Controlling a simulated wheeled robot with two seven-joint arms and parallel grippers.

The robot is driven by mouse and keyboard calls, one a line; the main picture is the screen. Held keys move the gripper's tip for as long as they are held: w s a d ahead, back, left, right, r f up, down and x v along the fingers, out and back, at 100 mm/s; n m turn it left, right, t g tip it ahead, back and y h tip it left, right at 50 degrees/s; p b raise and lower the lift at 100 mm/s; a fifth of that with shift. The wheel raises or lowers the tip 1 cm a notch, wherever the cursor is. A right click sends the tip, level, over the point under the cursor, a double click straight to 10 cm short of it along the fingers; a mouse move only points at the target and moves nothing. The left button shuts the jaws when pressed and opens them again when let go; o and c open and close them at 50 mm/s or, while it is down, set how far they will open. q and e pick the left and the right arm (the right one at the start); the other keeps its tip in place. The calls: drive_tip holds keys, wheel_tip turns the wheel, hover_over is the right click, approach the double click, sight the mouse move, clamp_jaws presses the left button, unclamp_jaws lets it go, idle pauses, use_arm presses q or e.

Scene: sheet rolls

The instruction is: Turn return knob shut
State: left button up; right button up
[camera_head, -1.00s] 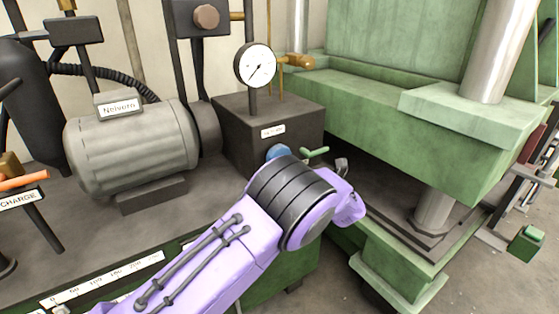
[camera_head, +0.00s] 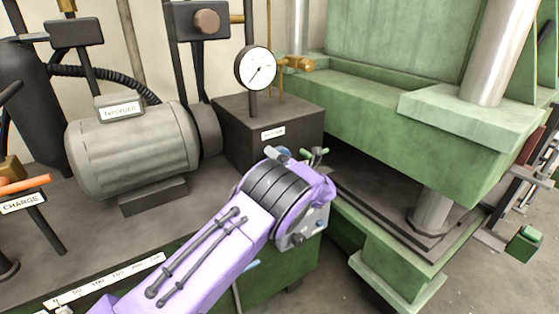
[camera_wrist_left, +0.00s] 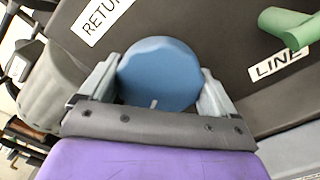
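The return knob is a round blue knob on the front of a dark box; it shows large in the left wrist view (camera_wrist_left: 158,74) beside a white label (camera_wrist_left: 98,18) with part of "RETURN" in view. In the head view only a sliver of the blue knob (camera_head: 285,153) shows behind my left gripper (camera_head: 296,155). In the left wrist view my left gripper (camera_wrist_left: 160,85) is open, with one grey finger on each side of the knob. The fingers are very close to its rim; I cannot tell whether they touch it. My right gripper is in neither view.
A green handle (camera_wrist_left: 288,25) beside a "LINE" label (camera_wrist_left: 282,62) is just right of the knob. A pressure gauge (camera_head: 255,68) stands above the dark box (camera_head: 245,130). A grey motor (camera_head: 135,150) is at left, a green press (camera_head: 430,145) at right.

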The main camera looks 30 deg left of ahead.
use_arm(q)
drive_tip(key=shift+m, duration=1.1)
drive_tip(key=m, duration=0.2)
drive_tip(key=shift+m+b, duration=0.3)
drive_tip(key=m, duration=0.3)
drive_tip(key=shift+m, duration=0.3)
drive_tip(key=m, duration=0.2)
drive_tip(key=shift+m+p, duration=0.4)
drive_tip(key=m, duration=0.3)
drive_tip(key=shift+m+p, duration=0.3)
drive_tip(key=shift+p, duration=0.1)
drive_tip(key=m, duration=0.3)
drive_tip(key=shift+m+p, duration=0.3)
drive_tip(key=shift+p, duration=0.1)
drive_tip(key=m+p, duration=0.1)
drive_tip(key=m, duration=0.5)
